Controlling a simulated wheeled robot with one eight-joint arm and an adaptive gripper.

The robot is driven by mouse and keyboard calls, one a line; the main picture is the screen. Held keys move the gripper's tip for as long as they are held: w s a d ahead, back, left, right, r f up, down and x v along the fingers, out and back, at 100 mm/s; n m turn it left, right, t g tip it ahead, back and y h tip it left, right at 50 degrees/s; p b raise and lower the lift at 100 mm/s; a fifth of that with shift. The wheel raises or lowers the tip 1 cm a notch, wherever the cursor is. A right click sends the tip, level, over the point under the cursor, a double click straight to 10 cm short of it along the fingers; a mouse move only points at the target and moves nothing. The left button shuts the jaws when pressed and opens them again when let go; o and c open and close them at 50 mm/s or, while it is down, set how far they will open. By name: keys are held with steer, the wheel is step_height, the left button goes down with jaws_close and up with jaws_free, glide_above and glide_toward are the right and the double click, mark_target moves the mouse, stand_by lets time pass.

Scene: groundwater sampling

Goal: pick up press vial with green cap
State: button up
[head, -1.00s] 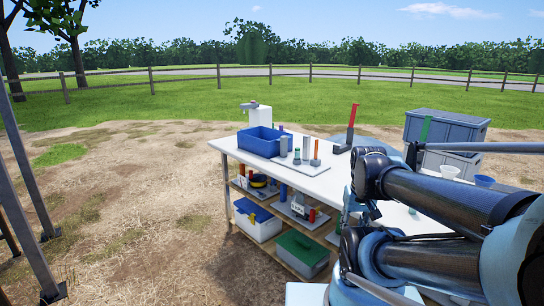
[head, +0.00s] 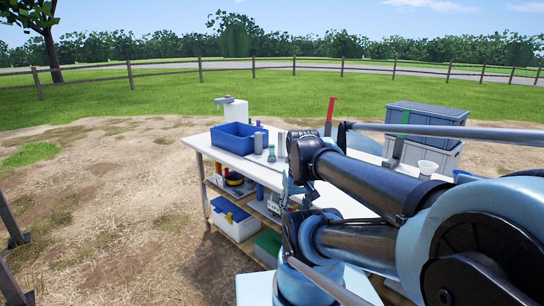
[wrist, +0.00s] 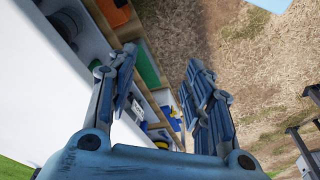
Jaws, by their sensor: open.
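I cannot make out a vial with a green cap for certain. Several small upright cylinders stand on the white table in the head view, among them a grey one (head: 258,143) and a shorter grey-green one (head: 271,154). They are too small to tell their caps. My gripper (wrist: 162,72) is open and empty in the wrist view, its two fingers well apart. It points down past the table's edge towards the shelves and the ground.
A blue bin (head: 238,140) and a white dispenser (head: 235,111) stand at the table's far left. A red-handled tool (head: 330,112) and stacked grey crates (head: 425,120) are behind my arm. Shelves below hold a blue-lidded box (head: 232,220) and a green-lidded box (head: 268,245). Open dirt lies left.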

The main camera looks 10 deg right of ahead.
steer(key=w+r+n, duration=0.1)
steer(key=w+r, duration=0.6)
steer(key=w, duration=0.1)
step_height(320, 180, up, 12)
steer(key=r+n+t+y, duration=0.1)
steer(key=n+t+y, duration=0.1)
steer(key=n, duration=0.1)
glide_above(273, 146)
steer(key=s+d, duration=0.2)
steer(key=s, duration=0.4)
steer(key=x, duration=1.2)
steer(key=shift+s+d+f, duration=0.1)
steer(key=shift+s+d, duration=0.05)
steer(key=shift+d, duration=0.05)
steer(key=shift+w+x, duration=0.1)
steer(key=shift+x, duration=1.2)
steer(key=shift+w+x, duration=0.15)
steer(key=shift+x, duration=1.2)
steer(key=shift+d, duration=0.1)
steer(key=shift+c, duration=0.6)
jaws_close()
